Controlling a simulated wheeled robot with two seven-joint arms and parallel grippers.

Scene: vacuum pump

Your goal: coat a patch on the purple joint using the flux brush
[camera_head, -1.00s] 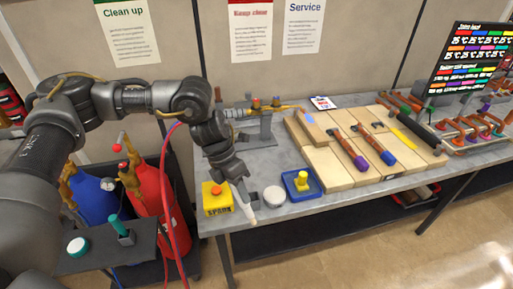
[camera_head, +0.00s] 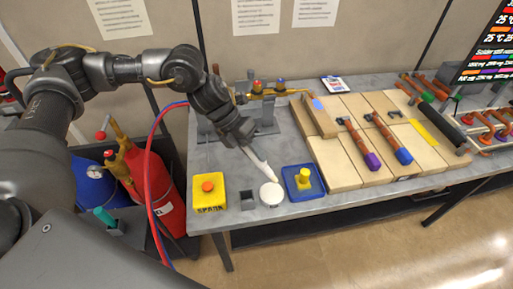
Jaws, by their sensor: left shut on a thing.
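My left gripper (camera_head: 244,142) is shut on the flux brush (camera_head: 260,166), a slim whitish stick that slants down to the right. Its lower tip is at the back edge of a round white tin (camera_head: 271,195); I cannot tell if they touch. The purple joint (camera_head: 373,162) is the near end of a copper pipe on the wooden boards, right of the tin. A similar pipe with a blue end (camera_head: 404,157) lies beside it. My right gripper is not in view.
A yellow SPARK box (camera_head: 209,193) and a small dark square holder (camera_head: 248,202) stand left of the tin. A blue tray (camera_head: 316,190) with a yellow piece is between tin and boards (camera_head: 340,176). A metal stand with copper piping (camera_head: 265,122) is behind.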

